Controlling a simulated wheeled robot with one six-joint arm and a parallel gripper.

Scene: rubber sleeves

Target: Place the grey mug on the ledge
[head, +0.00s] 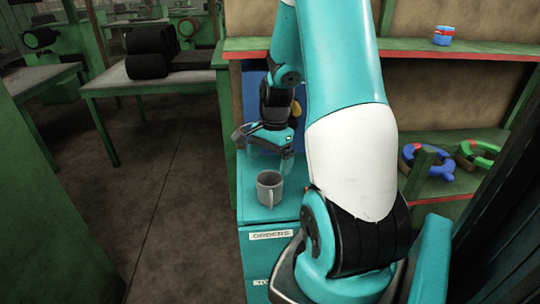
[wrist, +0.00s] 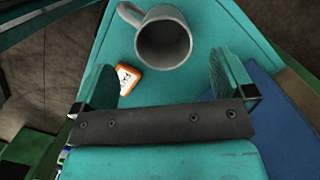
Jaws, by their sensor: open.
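The grey mug (head: 269,188) stands upright on the teal cabinet top (head: 256,215), its handle toward the front right in the head view. In the wrist view the mug (wrist: 163,42) is seen from above, looks empty, and its handle points up-left. My gripper (head: 269,152) is above and behind the mug in the head view. In the wrist view my gripper (wrist: 168,80) has its fingers wide apart with nothing between them, and the mug lies beyond the fingertips.
A small orange and white box (wrist: 124,78) lies on the cabinet top near the left finger. A blue and red cup (head: 443,35) stands on the upper shelf. Blue and green ring-like parts (head: 430,166) sit on the lower shelf. A green table (head: 150,85) holds black rolls.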

